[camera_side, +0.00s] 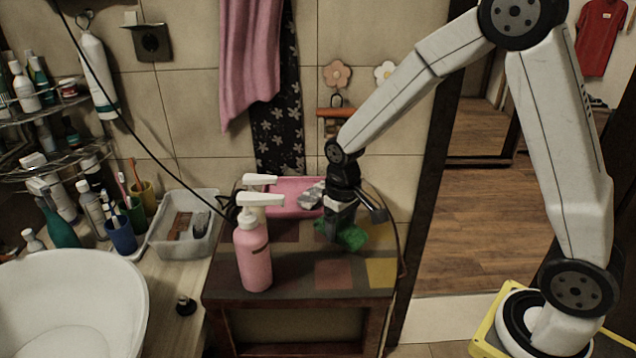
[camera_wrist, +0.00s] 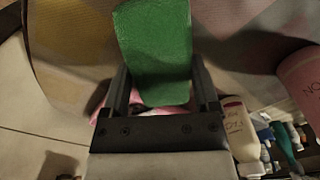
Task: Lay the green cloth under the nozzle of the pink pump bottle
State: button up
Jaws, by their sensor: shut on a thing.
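The pink pump bottle (camera_side: 253,262) stands upright at the front left of the small cabinet top, its white nozzle (camera_side: 270,199) pointing right. It also shows at the right edge of the wrist view (camera_wrist: 302,82). The green cloth (camera_side: 352,237) is right of the bottle, at or just above the cabinet top; I cannot tell if it touches. My gripper (camera_side: 337,238) points down and is shut on the cloth, which shows between the fingers in the wrist view (camera_wrist: 155,40). Part of the cloth is hidden behind the gripper in the side view.
A second white-pump bottle (camera_side: 258,181) stands behind the pink one. A pink tray (camera_side: 290,190) lies at the back of the cabinet top (camera_side: 290,268). A clear bin (camera_side: 185,240) and white basin (camera_side: 70,300) are to the left. The front middle of the top is clear.

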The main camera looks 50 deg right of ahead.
jog(key=shift+r, duration=0.1)
jog(key=shift+s+r, duration=0.35)
jog(key=shift+r, duration=0.05)
jog(key=s+r+n, duration=0.4)
jog(key=s, duration=0.4)
jog(key=s+a+r+n, duration=0.1)
jog(key=s+r+n, duration=0.4)
jog(key=s, duration=0.2)
jog(key=shift+s+r, duration=0.25)
jog(key=shift+s, duration=0.15)
